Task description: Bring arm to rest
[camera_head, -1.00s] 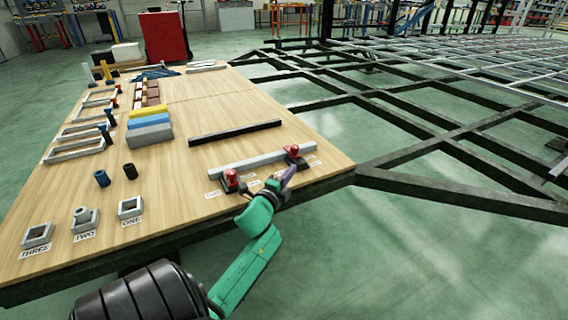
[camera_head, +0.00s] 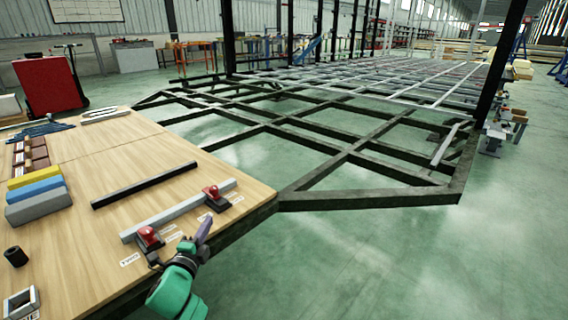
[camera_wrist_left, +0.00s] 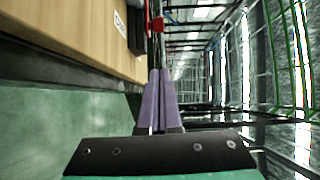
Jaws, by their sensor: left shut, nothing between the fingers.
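My left gripper (camera_head: 203,230) is at the front right edge of the wooden table (camera_head: 105,228), beside the red-topped clamps. It is shut and empty. In the left wrist view its two purple fingers (camera_wrist_left: 158,75) lie together, with the table edge to their left. The green arm link (camera_head: 176,292) shows behind it at the bottom of the head view. My right gripper is not in view.
Two red-topped clamps (camera_head: 149,237) (camera_head: 212,192) stand by a grey bar (camera_head: 178,210). A black bar (camera_head: 145,185) and coloured blocks (camera_head: 36,190) lie further left. The dark trailer chassis (camera_head: 375,200) stands beyond the table. Green floor at right is open.

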